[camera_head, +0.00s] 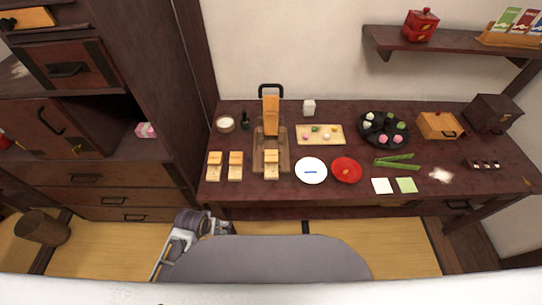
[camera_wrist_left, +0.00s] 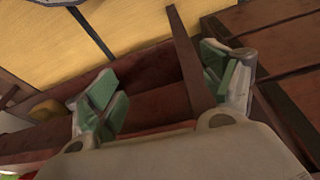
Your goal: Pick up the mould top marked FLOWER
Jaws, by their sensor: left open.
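Several small pale wooden mould pieces stand near the front left of the dark table: a left one (camera_head: 214,166), a middle one (camera_head: 235,166) and a right one (camera_head: 271,164) at the front of a wooden stand (camera_head: 258,152). Their markings are too small to read, so I cannot tell which says FLOWER. My left gripper (camera_head: 181,241) is low in front of the table's left end, below the tabletop and apart from the pieces. In the left wrist view it (camera_wrist_left: 165,90) is open, with green finger pads apart and nothing between them. My right gripper is not in view.
The table (camera_head: 450,200) also bears a white plate (camera_head: 311,180), a red plate (camera_head: 346,181), green tongs (camera_head: 397,162) and a black tray of sweets (camera_head: 369,140). A dark cabinet (camera_head: 110,175) stands left of the table. A basket (camera_head: 42,229) is on the floor.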

